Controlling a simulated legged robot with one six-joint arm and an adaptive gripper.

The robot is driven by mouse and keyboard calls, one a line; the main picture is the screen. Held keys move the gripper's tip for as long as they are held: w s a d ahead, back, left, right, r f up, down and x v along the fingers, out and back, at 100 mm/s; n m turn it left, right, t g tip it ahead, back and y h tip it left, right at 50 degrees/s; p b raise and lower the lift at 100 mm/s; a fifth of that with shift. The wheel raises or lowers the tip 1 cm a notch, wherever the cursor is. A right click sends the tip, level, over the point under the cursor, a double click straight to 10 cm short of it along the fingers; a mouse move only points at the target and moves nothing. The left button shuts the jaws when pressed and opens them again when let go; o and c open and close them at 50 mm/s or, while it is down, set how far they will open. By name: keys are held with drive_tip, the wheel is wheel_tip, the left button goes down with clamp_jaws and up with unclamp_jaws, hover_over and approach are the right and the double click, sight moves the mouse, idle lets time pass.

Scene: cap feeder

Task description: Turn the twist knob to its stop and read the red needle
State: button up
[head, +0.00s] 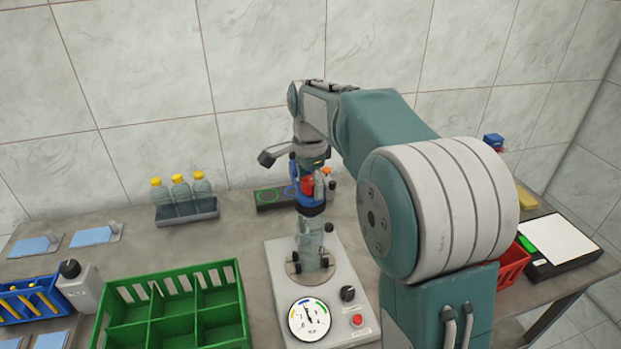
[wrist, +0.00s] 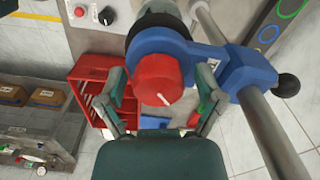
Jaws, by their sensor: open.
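A red knob (wrist: 160,82) with a white mark sits on the blue head of the feeder's post. In the head view the red knob (head: 307,186) is partly covered by my wrist. My gripper (wrist: 162,92) is open, with one finger on each side of the red knob; I cannot tell whether they touch it. A round white dial (head: 310,317) with yellow, green and blue arcs is on the feeder's grey base (head: 283,262). Its needle is thin and looks dark; its reading and any red colour are too small to make out.
A black knob (head: 348,293) and a red button (head: 357,321) are beside the dial. A green divided crate (head: 172,300) stands left of the feeder, and a rack of yellow-capped bottles (head: 187,215) behind. A red crate (head: 513,262) and a scale (head: 560,245) are right.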

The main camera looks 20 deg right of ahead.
drive_tip(key=c, duration=1.1)
drive_tip(key=shift+o, duration=0.2)
drive_tip(key=m, duration=0.4)
drive_tip(key=shift+m, duration=0.4)
drive_tip(key=o, duration=0.8)
drive_tip(key=shift+m, duration=0.4)
drive_tip(key=shift+c, duration=0.2)
drive_tip(key=o, duration=0.3)
drive_tip(key=shift+o, duration=1)
